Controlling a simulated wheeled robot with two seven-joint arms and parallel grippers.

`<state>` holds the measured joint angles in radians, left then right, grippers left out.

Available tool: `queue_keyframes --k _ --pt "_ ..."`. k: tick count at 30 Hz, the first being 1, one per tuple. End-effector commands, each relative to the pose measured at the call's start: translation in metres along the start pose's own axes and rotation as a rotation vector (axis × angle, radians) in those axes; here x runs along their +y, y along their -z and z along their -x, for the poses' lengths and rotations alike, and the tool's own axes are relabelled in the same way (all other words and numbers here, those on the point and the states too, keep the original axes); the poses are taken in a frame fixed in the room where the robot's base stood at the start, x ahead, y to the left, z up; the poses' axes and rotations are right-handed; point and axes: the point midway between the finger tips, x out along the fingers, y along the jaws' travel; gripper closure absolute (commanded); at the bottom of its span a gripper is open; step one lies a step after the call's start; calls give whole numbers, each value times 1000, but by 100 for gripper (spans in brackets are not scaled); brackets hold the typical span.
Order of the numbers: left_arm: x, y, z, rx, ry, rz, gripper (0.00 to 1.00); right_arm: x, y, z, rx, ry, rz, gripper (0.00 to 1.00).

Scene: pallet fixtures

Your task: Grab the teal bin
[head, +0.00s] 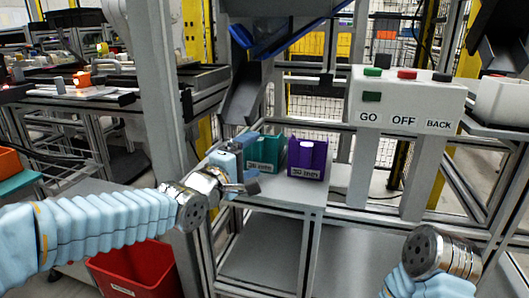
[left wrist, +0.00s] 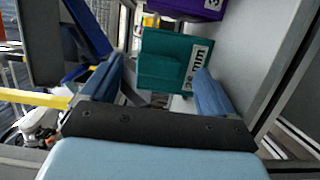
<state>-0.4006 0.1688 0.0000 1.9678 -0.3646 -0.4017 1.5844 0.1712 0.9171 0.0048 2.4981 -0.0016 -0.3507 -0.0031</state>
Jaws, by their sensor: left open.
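The teal bin (head: 264,153) stands on a grey shelf, partly hidden on its left by my left gripper in the head view. In the left wrist view the teal bin (left wrist: 172,62) lies just beyond and between the fingers, with a white label on its right side. My left gripper (head: 245,170) is open; its two blue fingers also show in the left wrist view (left wrist: 158,90), with nothing clearly held between them. My right arm's end shows at the lower right of the head view, but its gripper fingers do not show.
A purple bin (head: 307,157) stands right beside the teal bin. A control box (head: 405,98) marked GO, OFF and BACK stands to the right. A grey post (head: 160,80) rises left of the shelf (head: 290,193). A red bin (head: 135,272) sits low at left.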

Motion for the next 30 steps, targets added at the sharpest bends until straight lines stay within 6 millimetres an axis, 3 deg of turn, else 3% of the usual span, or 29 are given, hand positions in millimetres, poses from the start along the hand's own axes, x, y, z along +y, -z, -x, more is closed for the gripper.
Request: queue_keyframes --k 6,13,25,30 --pt "1 -2 -27 0 0 0 12 -1 0 2 1 0 0 100" --pt "0 -1 -28 1 0 0 12 0 0 2 1 -1 0 100" --pt "0 -1 -28 1 0 0 73 0 0 2 1 0 0 100" --pt "1 -1 -28 1 -2 -1 73 0 0 2 1 -1 0 100"
